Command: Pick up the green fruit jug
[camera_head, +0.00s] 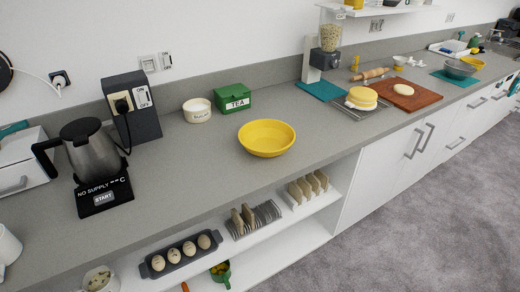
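A small green jug (225,277) with yellow and orange contents, which look like fruit, is on the lower open shelf below the counter, near the bottom edge of the head view. The shelf above it and the picture edge leave only part of it visible. Neither of my grippers shows in this view.
An egg tray (181,254) and toast racks (253,219) stand on the shelf above the jug. A yellow bowl (267,138), green tea box (232,99) and kettle (91,152) stand on the grey counter (190,170). Carpeted floor (400,230) at right is clear.

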